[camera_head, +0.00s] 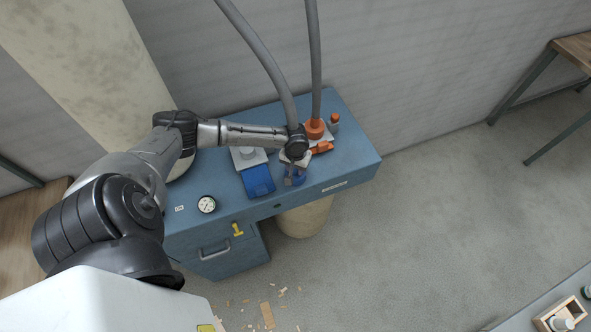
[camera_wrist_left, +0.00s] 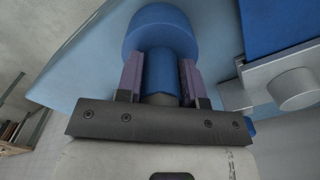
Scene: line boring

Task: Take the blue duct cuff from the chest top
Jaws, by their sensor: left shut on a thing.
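The blue duct cuff (camera_wrist_left: 158,32) is a round blue piece with a narrower neck, seen large in the left wrist view. My left gripper (camera_wrist_left: 160,80) has its two purple-lined fingers on either side of the neck and is shut on it. In the head view the cuff (camera_head: 297,180) shows small below my left gripper (camera_head: 295,168), over the front part of the blue chest top (camera_head: 222,196). I cannot tell whether it touches the top. My right gripper is not in view.
A blue part on a grey bracket (camera_head: 258,180) is close left of the gripper. An orange collar with a hose (camera_head: 315,129) and an orange piece (camera_head: 322,147) lie to its right. A gauge (camera_head: 206,204) sits at the front left. Wood scraps (camera_head: 267,315) lie on the floor.

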